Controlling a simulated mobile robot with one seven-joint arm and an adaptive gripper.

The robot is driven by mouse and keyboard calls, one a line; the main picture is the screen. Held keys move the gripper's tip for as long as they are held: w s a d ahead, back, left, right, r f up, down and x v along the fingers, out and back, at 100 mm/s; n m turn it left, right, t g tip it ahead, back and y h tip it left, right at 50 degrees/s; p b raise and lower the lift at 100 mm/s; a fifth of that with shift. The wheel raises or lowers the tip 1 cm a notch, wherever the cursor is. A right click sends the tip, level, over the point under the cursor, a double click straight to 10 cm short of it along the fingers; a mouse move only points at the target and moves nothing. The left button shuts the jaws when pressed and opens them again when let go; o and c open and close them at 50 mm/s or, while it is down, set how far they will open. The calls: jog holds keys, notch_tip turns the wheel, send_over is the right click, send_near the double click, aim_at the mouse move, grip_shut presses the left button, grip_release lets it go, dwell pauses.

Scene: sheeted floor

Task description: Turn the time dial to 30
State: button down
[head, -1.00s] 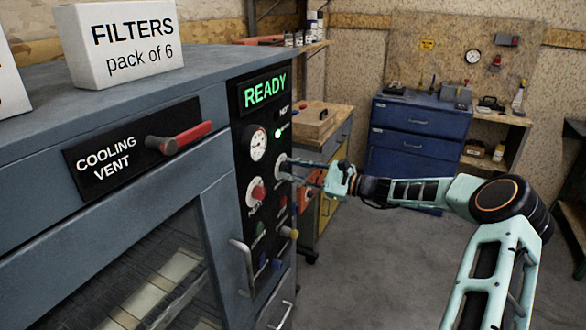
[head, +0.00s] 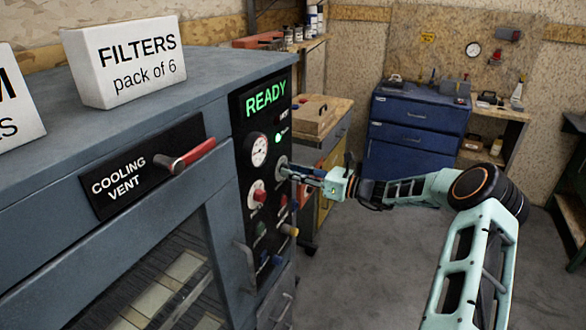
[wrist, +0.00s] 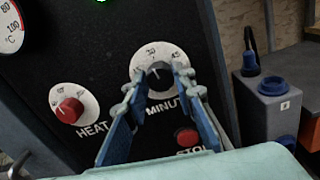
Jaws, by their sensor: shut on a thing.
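I cannot read the pointer clearly. In the head view, my gripper (head: 290,172) reaches the time dial (head: 281,163) from the right.
The red heat knob (wrist: 70,110) is left of the dial, and a red stop button (wrist: 187,138) is below right. A green READY display (head: 266,98) tops the panel. The cooling vent's red lever (head: 195,154) sticks out at left. Open floor lies right of the cabinet.

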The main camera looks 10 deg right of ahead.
jog(key=shift+m, duration=0.6)
jog(key=c, duration=1.6)
grip_release()
jog(key=v, duration=1.2)
